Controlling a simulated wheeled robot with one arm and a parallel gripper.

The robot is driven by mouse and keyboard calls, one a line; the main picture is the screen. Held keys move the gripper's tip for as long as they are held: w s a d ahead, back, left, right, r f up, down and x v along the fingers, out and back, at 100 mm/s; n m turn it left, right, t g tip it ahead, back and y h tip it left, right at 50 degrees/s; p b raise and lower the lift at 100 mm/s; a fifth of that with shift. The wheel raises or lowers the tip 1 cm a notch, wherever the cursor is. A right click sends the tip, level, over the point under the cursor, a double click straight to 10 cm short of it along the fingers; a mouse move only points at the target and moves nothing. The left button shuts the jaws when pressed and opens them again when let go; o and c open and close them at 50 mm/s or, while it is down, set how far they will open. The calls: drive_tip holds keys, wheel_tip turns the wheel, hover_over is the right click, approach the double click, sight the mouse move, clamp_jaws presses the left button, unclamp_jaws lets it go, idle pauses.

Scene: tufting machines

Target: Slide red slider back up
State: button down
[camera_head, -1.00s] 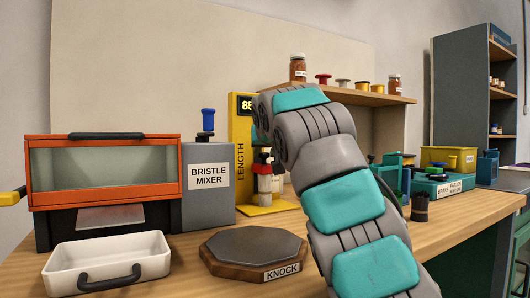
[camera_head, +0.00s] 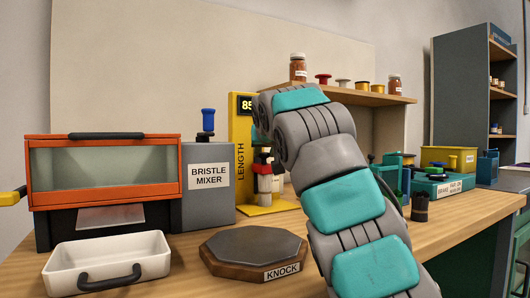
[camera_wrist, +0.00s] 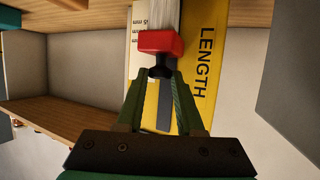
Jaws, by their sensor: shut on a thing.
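The red slider (camera_wrist: 160,42) sits on the front of the yellow length gauge (camera_wrist: 205,40) in the wrist view, with a dark knob (camera_wrist: 160,71) on it. My gripper (camera_wrist: 160,80) is shut on that knob, its two green fingers on either side of it. In the head view the yellow length gauge (camera_head: 241,133) stands behind my arm, its display partly hidden. A small red part of the slider (camera_head: 262,159) shows there beside my arm, around the middle of the gauge's height.
The grey bristle mixer (camera_head: 208,200) stands left of the gauge. The octagonal knock plate (camera_head: 254,245) lies in front, with a white tray (camera_head: 108,262) to its left. A wooden shelf (camera_head: 350,97) with jars and spools is behind my arm.

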sight(265, 165)
idle(0.4)
wheel_tip(265, 165, up, 9)
drive_tip(key=p, duration=0.8)
drive_tip(key=shift+p, duration=0.4)
drive_tip(key=shift+f, duration=0.15)
drive_tip(key=c, duration=0.5)
unclamp_jaws()
drive_tip(key=shift+c, duration=0.2)
drive_tip(key=shift+s, duration=0.1)
drive_tip(key=b+v, duration=0.1)
drive_tip(key=v, duration=0.6)
drive_tip(key=shift+s, duration=0.2)
